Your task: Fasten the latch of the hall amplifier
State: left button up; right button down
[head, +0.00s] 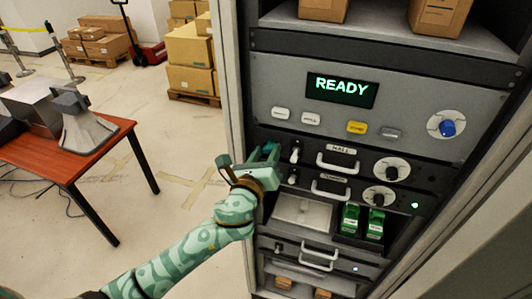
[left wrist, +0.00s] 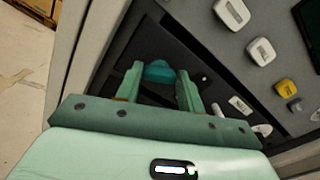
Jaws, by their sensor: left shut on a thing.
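The hall amplifier (head: 362,161) is the dark rack unit under the READY panel, with a label reading HALL, a pale handle, a white switch (head: 295,151) and a dial (head: 392,169). My left gripper (head: 268,153) is at the unit's left end. The fingers hide part of the knob, and the latch's exact position is hard to tell. My right gripper is in neither view.
A READY panel (head: 285,84) with several buttons and a blue knob (head: 447,128) is above. A similar unit (head: 332,187) is below. Green devices (head: 350,220) stand lower down. A red table (head: 75,158) with a grey horn is at left; boxes (head: 190,46) stand behind.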

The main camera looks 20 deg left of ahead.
pick_arm(q)
jog(key=n, duration=0.6)
jog(key=shift+n, duration=0.3)
jog(key=n, duration=0.3)
jog(key=shift+a+f, duration=0.1)
jog(key=shift+f, duration=0.05)
jog(key=shift+n, duration=1.7)
jog(key=shift+p, duration=0.3)
jog(key=o, duration=1)
jog(key=shift+s, duration=0.1)
